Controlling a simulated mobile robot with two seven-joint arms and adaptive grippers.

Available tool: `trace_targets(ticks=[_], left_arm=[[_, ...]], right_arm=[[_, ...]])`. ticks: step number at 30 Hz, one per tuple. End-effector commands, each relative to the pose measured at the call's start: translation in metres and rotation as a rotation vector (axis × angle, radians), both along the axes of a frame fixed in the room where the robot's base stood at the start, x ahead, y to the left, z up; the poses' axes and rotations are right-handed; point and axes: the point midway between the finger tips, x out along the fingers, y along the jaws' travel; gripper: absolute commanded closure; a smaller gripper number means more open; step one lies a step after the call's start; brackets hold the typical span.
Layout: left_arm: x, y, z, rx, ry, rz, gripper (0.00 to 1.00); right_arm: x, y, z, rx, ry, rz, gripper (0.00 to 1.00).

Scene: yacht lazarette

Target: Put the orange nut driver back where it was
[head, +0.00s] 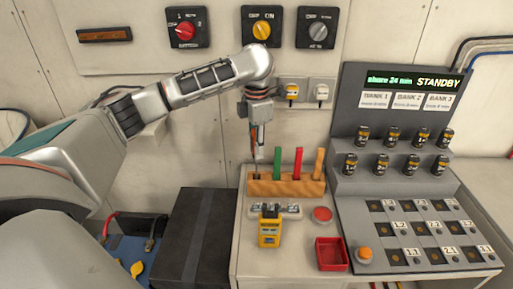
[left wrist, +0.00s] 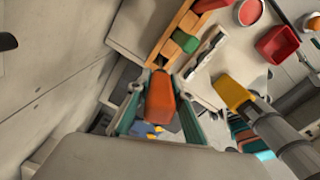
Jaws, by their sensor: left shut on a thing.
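My left gripper (head: 257,148) points down over the left end of the wooden tool rack (head: 286,187) and is shut on the orange nut driver. The driver's orange handle (left wrist: 160,98) shows between the two fingers in the left wrist view. In the head view the gripper mostly hides the driver, and a thin dark part runs down to the rack's left end. I cannot tell whether its tip is inside a slot. The rack holds a green handle (head: 277,163), a red handle (head: 299,164) and a yellow-orange handle (head: 319,163), all upright. My right gripper is not in view.
A yellow meter (head: 269,231), a red round lid (head: 322,214) and a red bin (head: 331,254) stand in front of the rack. A grey console (head: 405,180) with several cells is at right. A black box (head: 192,240) stands left of the bench.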

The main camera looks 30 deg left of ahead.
Motion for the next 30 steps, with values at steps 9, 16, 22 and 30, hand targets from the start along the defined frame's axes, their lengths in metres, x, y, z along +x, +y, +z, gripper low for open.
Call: trace_targets(ticks=[9, 16, 22, 30], left_arm=[[0.000, 0.000, -0.003, 0.000, -0.002, -0.002, 1.00], [0.000, 0.000, -0.004, 0.000, -0.001, -0.001, 0.62], [0.000, 0.000, -0.003, 0.000, -0.001, -0.001, 0.62], [0.001, 0.000, 0.027, -0.001, -0.007, -0.001, 0.62]], right_arm=[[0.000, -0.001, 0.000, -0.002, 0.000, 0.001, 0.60], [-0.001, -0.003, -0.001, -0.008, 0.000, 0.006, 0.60], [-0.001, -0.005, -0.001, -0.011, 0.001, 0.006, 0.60], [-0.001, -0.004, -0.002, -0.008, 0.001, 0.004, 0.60]])
